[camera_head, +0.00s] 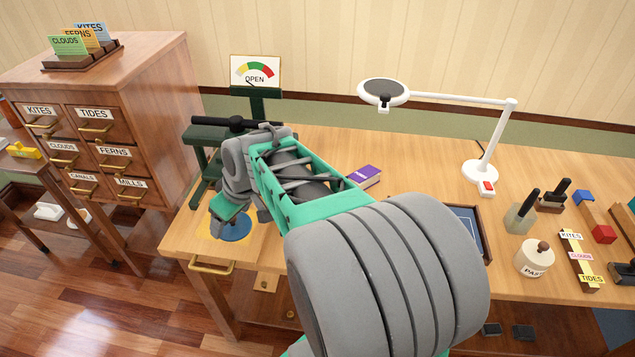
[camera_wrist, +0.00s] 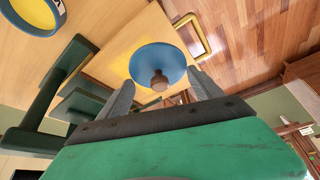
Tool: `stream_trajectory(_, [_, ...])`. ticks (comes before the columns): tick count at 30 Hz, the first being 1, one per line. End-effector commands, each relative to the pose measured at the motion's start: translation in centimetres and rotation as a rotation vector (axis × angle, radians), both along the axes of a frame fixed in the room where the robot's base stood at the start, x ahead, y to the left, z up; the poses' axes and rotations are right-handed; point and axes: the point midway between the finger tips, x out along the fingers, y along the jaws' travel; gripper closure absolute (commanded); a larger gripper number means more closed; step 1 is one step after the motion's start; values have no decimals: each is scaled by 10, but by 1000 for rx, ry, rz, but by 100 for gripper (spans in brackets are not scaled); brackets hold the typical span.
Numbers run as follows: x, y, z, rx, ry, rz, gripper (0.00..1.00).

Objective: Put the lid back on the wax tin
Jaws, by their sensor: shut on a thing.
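The lid is a blue disc with a brown knob (camera_wrist: 159,62). In the wrist view it sits between the two fingertips of my gripper (camera_wrist: 160,82), which is shut on it; the knob points back toward the palm. In the head view the lid (camera_head: 236,229) shows below my gripper (camera_head: 232,215), over a yellow patch at the table's left front. The wax tin (camera_wrist: 60,22), open, with a blue wall and yellow inside, is cut off at the wrist view's top left, apart from the lid. My arm hides it in the head view.
A purple book (camera_head: 365,176) and a white lamp (camera_head: 480,172) stand farther right. A drawer handle (camera_head: 212,266) projects at the table's front. A wooden cabinet (camera_head: 165,125) stands left.

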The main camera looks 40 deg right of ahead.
Motion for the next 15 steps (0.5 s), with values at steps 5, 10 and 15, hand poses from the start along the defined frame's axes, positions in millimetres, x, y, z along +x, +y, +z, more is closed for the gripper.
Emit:
stream_trajectory(5, [-8, -105, 2, 9, 7, 246, 64])
stream_trajectory(10, [-41, -177, -6, 5, 3, 462, 64])
stream_trajectory(15, [-60, -202, -11, 0, 2, 547, 64])
